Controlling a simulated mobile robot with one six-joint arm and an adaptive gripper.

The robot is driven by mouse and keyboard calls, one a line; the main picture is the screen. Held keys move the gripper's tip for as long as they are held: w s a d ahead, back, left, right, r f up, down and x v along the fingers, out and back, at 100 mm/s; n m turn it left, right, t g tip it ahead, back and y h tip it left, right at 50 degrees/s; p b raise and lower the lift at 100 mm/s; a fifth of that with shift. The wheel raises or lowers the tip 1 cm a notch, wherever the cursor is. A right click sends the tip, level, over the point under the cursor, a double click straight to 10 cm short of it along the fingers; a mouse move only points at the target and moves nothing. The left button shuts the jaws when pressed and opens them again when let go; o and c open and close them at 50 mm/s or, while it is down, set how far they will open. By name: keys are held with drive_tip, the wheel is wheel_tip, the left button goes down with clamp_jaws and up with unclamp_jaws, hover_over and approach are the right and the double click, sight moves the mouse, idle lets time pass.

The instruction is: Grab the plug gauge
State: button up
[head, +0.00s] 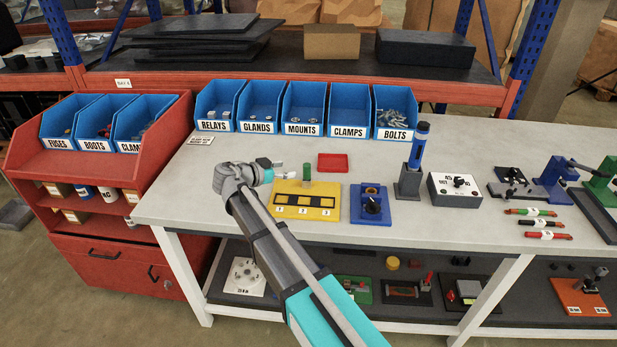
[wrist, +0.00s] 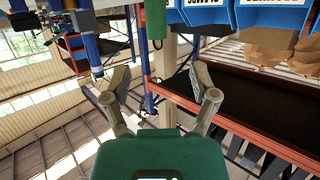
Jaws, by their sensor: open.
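A green upright cylinder (head: 307,172), which looks like the plug gauge, stands at the back edge of the yellow block (head: 290,212) on the workbench. My gripper (head: 273,170) is just left of it, above the block, pointing right toward it. The gripper is open and empty, with a small gap to the cylinder. In the wrist view the green cylinder (wrist: 155,20) shows at the top, roughly in line with the gap between the spread fingers of my gripper (wrist: 160,82). The cylinder's lower end is hard to make out in the head view.
A red tray (head: 333,162) lies behind the cylinder. A blue block with a black knob (head: 371,206) is right of the yellow block. A blue cylinder (head: 419,140) stands in a dark holder farther right. Several blue bins (head: 265,127) line the back.

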sight(304, 166)
drive_tip(key=shift+b+x, duration=0.35)
drive_tip(key=shift+x, duration=1.4)
drive_tip(key=shift+d, duration=0.1)
drive_tip(key=shift+b+x, duration=0.7)
drive_tip(key=shift+x, duration=1.8)
drive_tip(key=shift+s+d, duration=0.1)
clamp_jaws()
